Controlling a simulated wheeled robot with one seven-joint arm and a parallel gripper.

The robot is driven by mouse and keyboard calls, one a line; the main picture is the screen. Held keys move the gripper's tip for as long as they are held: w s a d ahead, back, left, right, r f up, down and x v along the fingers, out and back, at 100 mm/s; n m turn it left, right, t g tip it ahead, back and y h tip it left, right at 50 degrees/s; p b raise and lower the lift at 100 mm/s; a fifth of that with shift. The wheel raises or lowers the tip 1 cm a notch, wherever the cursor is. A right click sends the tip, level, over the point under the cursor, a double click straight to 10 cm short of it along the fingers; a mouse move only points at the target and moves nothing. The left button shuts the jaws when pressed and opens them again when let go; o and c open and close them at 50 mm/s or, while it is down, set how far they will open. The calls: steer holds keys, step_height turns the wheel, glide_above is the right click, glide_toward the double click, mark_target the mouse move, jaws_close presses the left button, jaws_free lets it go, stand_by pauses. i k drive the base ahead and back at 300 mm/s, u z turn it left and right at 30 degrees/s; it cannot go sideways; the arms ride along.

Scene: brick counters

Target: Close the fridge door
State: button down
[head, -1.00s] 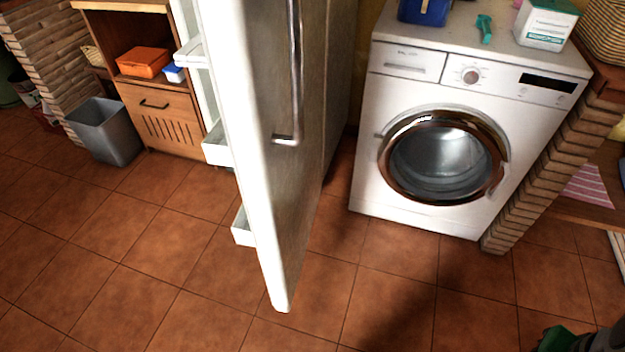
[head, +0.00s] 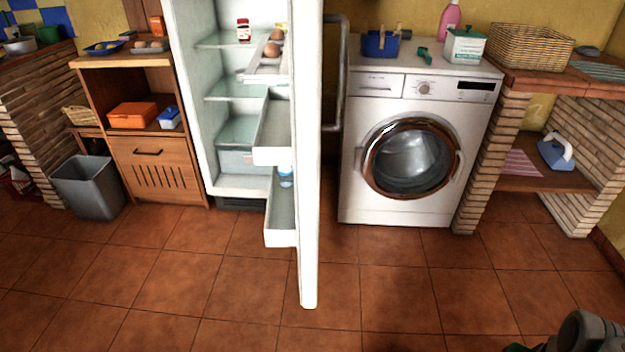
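The white fridge (head: 190,95) stands in the middle of the head view with its door (head: 308,190) wide open. The door points toward me and shows nearly edge-on. Its inner side faces left, with door shelves (head: 280,215) that hold eggs and a bottle. The metal handle (head: 341,75) is on the door's right side, toward the washing machine. Inside the fridge are glass shelves and a small jar. A dark part of my arm shows at the bottom right corner. My gripper's fingers cannot be made out, and nothing of mine touches the door.
A white washing machine (head: 400,150) stands right of the door. A brick counter (head: 490,150) with a basket (head: 528,48) is further right. A wooden cabinet (head: 158,165) and a grey bin (head: 90,188) stand left. The tiled floor (head: 400,290) in front is clear.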

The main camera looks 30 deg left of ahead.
mark_target(289, 130)
steer(key=u, duration=1.9)
